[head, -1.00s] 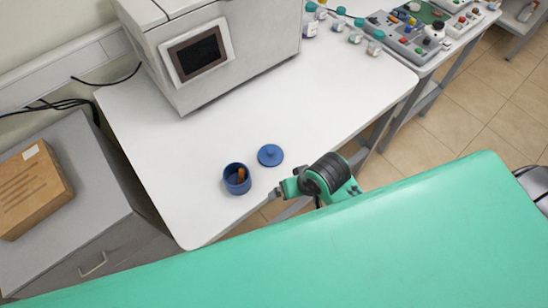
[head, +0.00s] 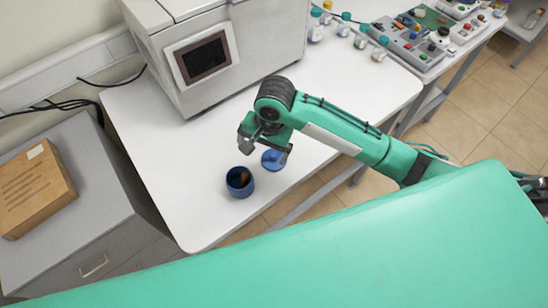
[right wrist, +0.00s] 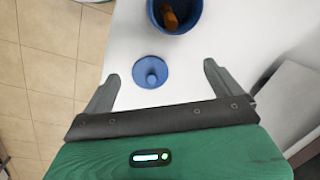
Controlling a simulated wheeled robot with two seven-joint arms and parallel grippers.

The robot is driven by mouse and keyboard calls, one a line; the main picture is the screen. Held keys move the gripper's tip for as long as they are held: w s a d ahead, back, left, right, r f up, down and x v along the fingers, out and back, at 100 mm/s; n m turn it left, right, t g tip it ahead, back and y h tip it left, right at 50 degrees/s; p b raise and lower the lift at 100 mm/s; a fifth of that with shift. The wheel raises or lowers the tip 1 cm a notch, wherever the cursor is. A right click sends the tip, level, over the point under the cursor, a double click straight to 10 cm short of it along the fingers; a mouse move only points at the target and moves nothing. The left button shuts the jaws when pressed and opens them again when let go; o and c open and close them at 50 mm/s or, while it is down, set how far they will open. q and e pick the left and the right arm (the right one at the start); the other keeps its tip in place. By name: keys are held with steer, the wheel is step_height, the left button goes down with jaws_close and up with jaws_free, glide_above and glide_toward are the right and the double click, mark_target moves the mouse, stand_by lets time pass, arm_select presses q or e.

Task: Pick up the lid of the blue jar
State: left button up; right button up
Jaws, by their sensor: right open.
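The blue lid (head: 273,160) lies flat on the white table beside the blue jar, knob up, partly hidden by my right gripper in the head view. The right wrist view shows the whole lid (right wrist: 151,73). The open blue jar (head: 240,182) stands upright with an orange-brown object inside; it also shows at the top of the right wrist view (right wrist: 181,24). My right gripper (head: 264,148) is open and empty above the table by the lid. In the right wrist view its fingers (right wrist: 160,80) stand either side of the lid, a little short of it. My left gripper is not in view.
A grey-white machine (head: 215,50) with a dark screen stands at the table's back. Several small bottles (head: 345,25) stand at the far right end of the white table (head: 150,140). A cardboard box (head: 36,190) sits on a grey cabinet at left.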

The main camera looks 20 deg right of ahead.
step_height(320, 180, up, 3)
steer(key=w+d+m+h, duration=0.1)
steer(key=w+d+m, duration=0.2)
steer(key=p, duration=0.2)
glide_above(272, 157)
steer(key=shift+m+g+h, duration=0.3)
step_height(272, 157, down, 8)
steer(key=shift+f, duration=0.25)
step_height(272, 157, down, 5)
steer(key=shift+r+p, duration=0.15)
steer(key=shift+p, duration=1.05)
steer(key=shift+f, duration=0.3)
steer(key=c, duration=1.1)
steer(key=shift+o, duration=0.2)
steer(key=shift+r, duration=0.1)
